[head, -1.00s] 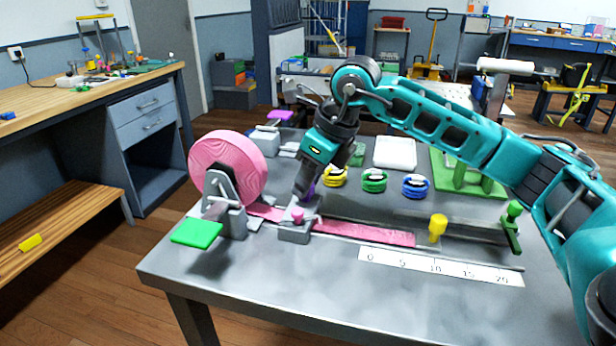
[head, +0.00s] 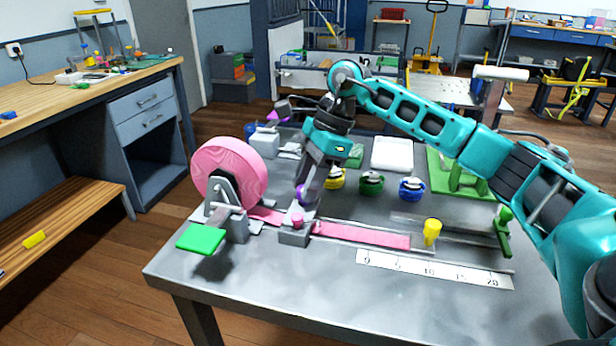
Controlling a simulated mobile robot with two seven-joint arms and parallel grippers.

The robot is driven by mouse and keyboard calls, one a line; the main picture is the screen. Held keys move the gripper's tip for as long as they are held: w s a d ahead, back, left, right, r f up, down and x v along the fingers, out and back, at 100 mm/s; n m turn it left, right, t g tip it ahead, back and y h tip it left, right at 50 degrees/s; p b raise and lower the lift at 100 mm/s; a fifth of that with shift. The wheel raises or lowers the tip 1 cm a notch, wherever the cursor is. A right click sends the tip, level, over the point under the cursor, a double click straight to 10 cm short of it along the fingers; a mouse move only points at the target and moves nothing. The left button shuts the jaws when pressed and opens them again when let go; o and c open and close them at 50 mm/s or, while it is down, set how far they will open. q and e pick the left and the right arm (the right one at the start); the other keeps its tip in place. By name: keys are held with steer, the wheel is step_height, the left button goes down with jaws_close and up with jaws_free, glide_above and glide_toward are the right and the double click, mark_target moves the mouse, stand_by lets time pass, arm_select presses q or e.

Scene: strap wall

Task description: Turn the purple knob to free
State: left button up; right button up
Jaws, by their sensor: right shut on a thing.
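The purple knob (head: 300,195) is mostly hidden; a small purple part shows at the fingertips of my right gripper (head: 303,194). My right gripper points down and is shut on it, just behind the grey clamp block with a pink knob (head: 297,219). A pink strap (head: 362,236) runs from the pink roll (head: 230,168) through this block along the table. I cannot tell the purple knob's exact angle. My left gripper is not in view.
A green pad (head: 201,239) lies in front of the roll. Yellow, green (head: 371,183) and blue coils stand behind the strap. A yellow peg (head: 432,231) and green lever (head: 503,232) stand at right. A ruler (head: 433,270) lies in front; the table's front is clear.

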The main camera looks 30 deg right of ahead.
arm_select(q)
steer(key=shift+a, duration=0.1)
arm_select(e)
steer(key=shift+n, duration=0.6)
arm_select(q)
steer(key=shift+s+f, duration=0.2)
arm_select(e)
steer(key=o, duration=1)
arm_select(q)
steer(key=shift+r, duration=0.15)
arm_select(e)
steer(key=shift+o, duration=0.2)
arm_select(q)
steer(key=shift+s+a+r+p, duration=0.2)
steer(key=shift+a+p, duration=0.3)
steer(key=shift+p, duration=0.5)
arm_select(e)
steer(key=w+v, duration=0.1)
steer(key=v, duration=1.2)
steer(key=shift+s, duration=0.15)
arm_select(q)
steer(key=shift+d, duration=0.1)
arm_select(e)
steer(key=shift+a, duration=0.1)
